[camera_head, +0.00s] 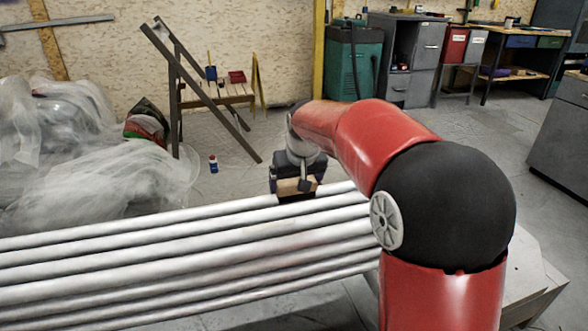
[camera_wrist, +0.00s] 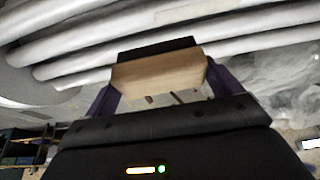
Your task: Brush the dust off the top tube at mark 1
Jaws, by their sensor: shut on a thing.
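A bank of white tubes (camera_head: 180,249) runs from the lower left to beneath my arm. The topmost one in the picture, the top tube (camera_head: 130,233), lies along the far edge. My gripper (camera_head: 297,180) is shut on a brush (camera_head: 296,187) with a tan wooden block and dark bristles. The brush is over the right part of the top tube; I cannot tell whether the bristles touch it. The wrist view shows the brush (camera_wrist: 158,75) held between two purple fingers, with tubes (camera_wrist: 75,45) behind. I cannot make out mark 1 or clear dust.
Clear plastic sheeting (camera_head: 110,185) is heaped at the left behind the tubes. A small bottle (camera_head: 213,164) stands on the floor. A wooden trestle (camera_head: 190,90) leans near the wall. A green cabinet (camera_head: 352,62) and grey drawers (camera_head: 415,60) stand behind.

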